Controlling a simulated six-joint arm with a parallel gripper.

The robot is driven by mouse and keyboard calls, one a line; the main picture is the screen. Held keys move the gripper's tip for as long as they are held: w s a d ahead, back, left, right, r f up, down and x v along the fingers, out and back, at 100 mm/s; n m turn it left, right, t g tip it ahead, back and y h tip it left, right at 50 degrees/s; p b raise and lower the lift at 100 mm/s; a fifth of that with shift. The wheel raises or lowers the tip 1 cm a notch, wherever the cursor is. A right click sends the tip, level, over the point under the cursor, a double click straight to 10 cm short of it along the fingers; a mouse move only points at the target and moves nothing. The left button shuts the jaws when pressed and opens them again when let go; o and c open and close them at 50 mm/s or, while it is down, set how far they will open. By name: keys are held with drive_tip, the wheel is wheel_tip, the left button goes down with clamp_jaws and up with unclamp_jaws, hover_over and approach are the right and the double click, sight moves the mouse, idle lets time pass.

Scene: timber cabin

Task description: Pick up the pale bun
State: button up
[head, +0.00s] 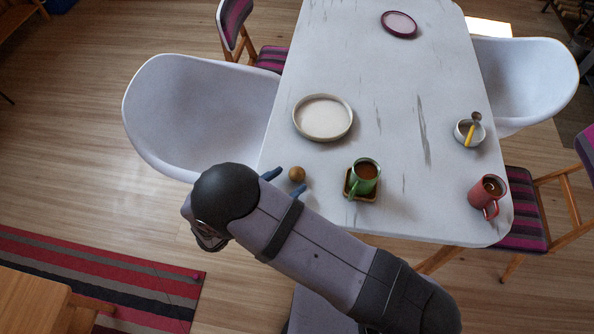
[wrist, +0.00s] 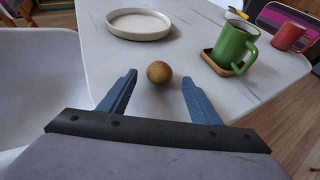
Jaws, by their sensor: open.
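The bun (head: 297,174) is a small round brown ball on the white table, near its front left edge. In the wrist view the bun (wrist: 159,72) sits just beyond the fingertips, about midway between them. My gripper (wrist: 159,84) is open and empty, with its two blue fingers on either side of the line to the bun. In the head view my gripper (head: 282,182) is partly hidden behind my arm, and its blue fingertips show to the left and below the bun.
A green mug (head: 364,173) stands on a wooden coaster (head: 350,187) right of the bun. A white plate (head: 322,117) lies behind it. A red mug (head: 487,195), a small bowl (head: 462,136) and a purple-rimmed plate (head: 399,24) are farther off. White chairs flank the table (head: 400,217).

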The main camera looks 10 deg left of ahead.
sight(291, 179)
drive_tip(key=shift+x, duration=1.3)
drive_tip(key=c, duration=1.1)
drive_tip(key=shift+r, duration=0.15)
wheel_tip(291, 179, up, 10)
drive_tip(key=shift+f+b, duration=0.15)
drive_tip(key=shift+b, duration=0.5)
